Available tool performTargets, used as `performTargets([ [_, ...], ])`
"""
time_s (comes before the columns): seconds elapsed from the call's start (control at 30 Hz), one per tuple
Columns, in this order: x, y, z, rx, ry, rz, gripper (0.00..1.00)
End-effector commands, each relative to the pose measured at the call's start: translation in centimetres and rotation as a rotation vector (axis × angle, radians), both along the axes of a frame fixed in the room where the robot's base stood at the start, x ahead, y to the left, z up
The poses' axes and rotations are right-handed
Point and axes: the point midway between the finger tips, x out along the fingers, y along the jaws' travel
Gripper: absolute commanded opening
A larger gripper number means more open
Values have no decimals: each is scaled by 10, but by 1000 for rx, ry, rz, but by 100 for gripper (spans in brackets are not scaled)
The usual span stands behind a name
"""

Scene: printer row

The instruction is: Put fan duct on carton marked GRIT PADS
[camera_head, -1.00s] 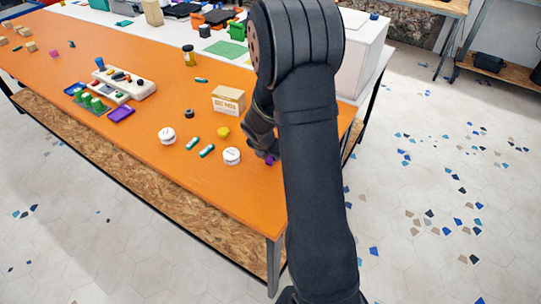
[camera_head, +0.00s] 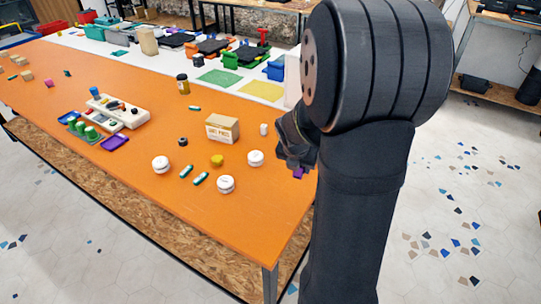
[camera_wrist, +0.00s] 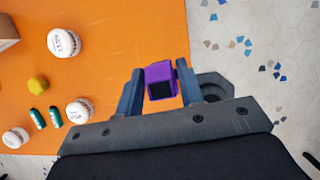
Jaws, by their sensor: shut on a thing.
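My gripper (camera_wrist: 160,88) is shut on a purple fan duct (camera_wrist: 160,75), a small block-like piece with a dark square opening, held between the two fingers in the wrist view. In the head view the fan duct (camera_head: 299,172) shows only as a purple bit below my gripper (camera_head: 297,165), at the table's right edge. The carton marked GRIT PADS (camera_head: 222,129) stands upright on the orange table, left of my gripper; its top looks bare. Only a corner of the carton (camera_wrist: 7,32) shows at the left of the wrist view.
White round tubs (camera_head: 226,184), a yellow knob (camera_head: 217,160) and teal-banded cylinders (camera_head: 200,179) stand or lie in front of the carton.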

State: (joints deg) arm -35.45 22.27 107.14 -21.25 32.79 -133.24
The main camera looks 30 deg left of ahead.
Motion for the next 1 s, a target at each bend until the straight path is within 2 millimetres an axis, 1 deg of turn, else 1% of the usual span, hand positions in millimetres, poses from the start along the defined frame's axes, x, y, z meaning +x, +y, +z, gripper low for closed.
performTargets([
  [0.07, 9, 6, 5, 0, -3, 6, 13],
  [0.17, 27, 23, 12, -4, -6, 22, 13],
  [0.4, 82, 87, 35, -12, -13, 78, 13],
  [0.6, 119, 140, 53, -13, -13, 133, 13],
  [0.8, 146, 192, 69, -12, -9, 195, 13],
  [1.0, 163, 236, 83, -6, -4, 257, 13],
])
